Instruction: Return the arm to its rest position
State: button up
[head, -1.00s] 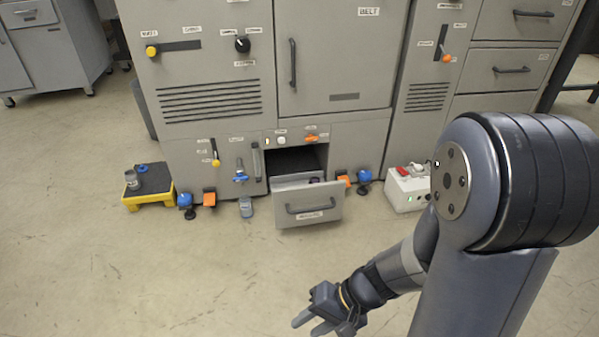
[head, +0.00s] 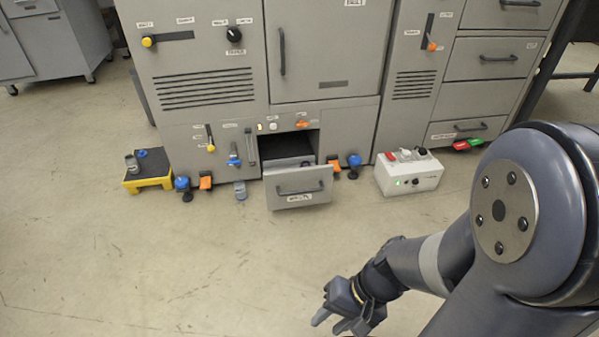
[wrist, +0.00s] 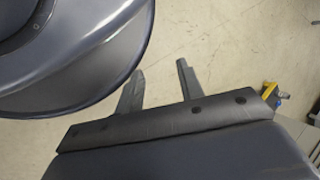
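My gripper (head: 328,318) is low in the head view, over the bare floor in front of the grey machine. My arm reaches down to it from the right side of the picture. In the wrist view the two fingers of my gripper (wrist: 157,82) stand apart with only floor between them. It is open and empty. Nothing touches it.
The grey machine (head: 210,120) fills the back, with a drawer (head: 302,188) pulled open at its foot. A yellow step stool (head: 150,182) stands left, a white switch box (head: 409,178) right. The front floor (head: 150,270) is clear.

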jog(key=r, duration=0.1)
jog(key=s+r+n+p, duration=0.1)
jog(key=r+p, duration=0.1)
jog(key=shift+s+a+r, duration=0.2)
jog(key=shift+a+r, duration=0.05)
jog(key=shift+a, duration=0.1)
jog(key=shift+s, duration=0.1)
